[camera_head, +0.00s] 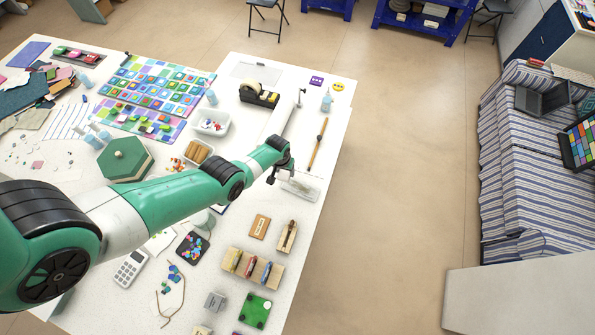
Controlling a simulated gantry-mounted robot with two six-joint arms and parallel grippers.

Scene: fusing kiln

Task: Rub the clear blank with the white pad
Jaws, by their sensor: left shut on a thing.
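My left arm comes in from the left and reaches across the white table. Its dark left gripper (280,174) is low over the table's right part. It is shut on a small pale thing that looks like the white pad, mostly hidden by the fingers. A pale, see-through flat piece, which looks like the clear blank (302,189), lies on the table just right of and below the fingertips. I cannot tell whether the pad touches it. My right gripper is not in view.
A wooden stick (318,146) and a tape dispenser (259,96) lie behind the gripper. A green hexagonal box (126,158) stands left, a white bin (210,122) behind the arm. A wooden block (259,227) and a rack (252,268) are in front. The table's right edge is close.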

